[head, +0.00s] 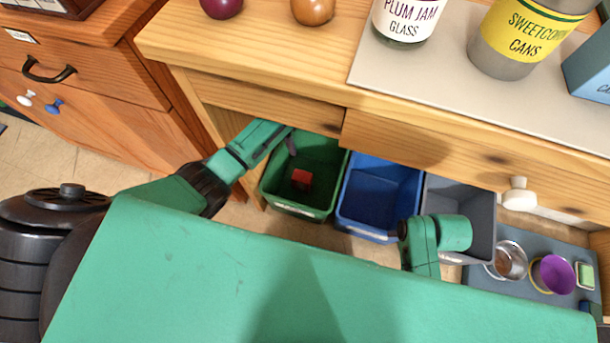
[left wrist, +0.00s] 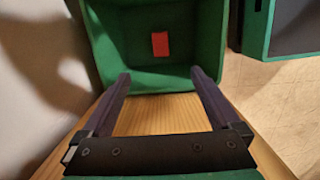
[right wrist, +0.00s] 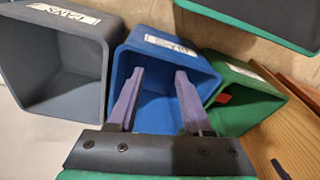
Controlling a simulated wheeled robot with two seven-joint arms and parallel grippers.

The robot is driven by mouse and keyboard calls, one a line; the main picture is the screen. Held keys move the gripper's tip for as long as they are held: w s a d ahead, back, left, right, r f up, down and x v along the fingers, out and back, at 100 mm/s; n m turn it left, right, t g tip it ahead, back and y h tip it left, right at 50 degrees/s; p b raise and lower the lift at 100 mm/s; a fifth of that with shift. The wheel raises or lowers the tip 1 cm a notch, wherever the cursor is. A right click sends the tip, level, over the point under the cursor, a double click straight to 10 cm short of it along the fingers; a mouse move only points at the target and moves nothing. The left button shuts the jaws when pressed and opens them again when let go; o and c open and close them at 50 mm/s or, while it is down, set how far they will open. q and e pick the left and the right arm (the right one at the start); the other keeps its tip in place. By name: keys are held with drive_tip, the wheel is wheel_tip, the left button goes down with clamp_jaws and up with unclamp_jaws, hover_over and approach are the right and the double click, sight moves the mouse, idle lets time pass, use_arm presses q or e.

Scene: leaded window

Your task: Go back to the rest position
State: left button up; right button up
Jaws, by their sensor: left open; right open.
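My left gripper (head: 290,145) is at the top edge of the green bin (head: 285,208) under the counter. In the left wrist view its two fingers (left wrist: 161,76) are spread and empty, pointing into that bin. A small red block (head: 301,179) lies inside the green bin, apart from the fingers; it also shows in the left wrist view (left wrist: 160,44). My right gripper (right wrist: 158,74) is open and empty, over the blue bin in the right wrist view. In the head view only a green part of my right arm shows and its fingers are hidden.
The blue bin (head: 378,190) and grey bin (head: 485,225) stand beside the green one. A blue-grey mat (head: 525,295) with cups lies at right.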

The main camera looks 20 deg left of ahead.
use_arm(q)
drive_tip(key=shift+a+r, duration=0.1)
drive_tip(key=shift+r, duration=0.4)
use_arm(e)
drive_tip(key=shift+f, duration=0.7)
use_arm(q)
drive_tip(key=s+f+m, duration=0.6)
drive_tip(key=s+m, duration=0.3)
drive_tip(key=s+a+m+p, duration=0.3)
drive_tip(key=s+a+p, duration=0.1)
drive_tip(key=s+p, duration=0.4)
drive_tip(key=s+a+m+y+p, duration=0.1)
drive_tip(key=s+a+m+p, duration=0.3)
drive_tip(key=s+p, duration=0.5)
drive_tip(key=s+a+m+t+p, duration=0.1)
drive_tip(key=s+a+m+p, duration=0.2)
drive_tip(key=s+p, duration=0.5)
drive_tip(key=shift+s+a+r+m+p, duration=0.3)
drive_tip(key=shift+s+a+r+p, duration=0.25)
drive_tip(key=shift+s, duration=0.75)
use_arm(e)
drive_tip(key=s+d, duration=0.2)
drive_tip(key=s, duration=0.6)
drive_tip(key=s+d+r, duration=0.1)
drive_tip(key=s+d, duration=0.2)
drive_tip(key=s, duration=0.5)
drive_tip(key=shift+s+d+r+g+h, duration=0.15)
drive_tip(key=shift+s+r+g+h, duration=0.15)
drive_tip(key=shift+s+h, duration=0.1)
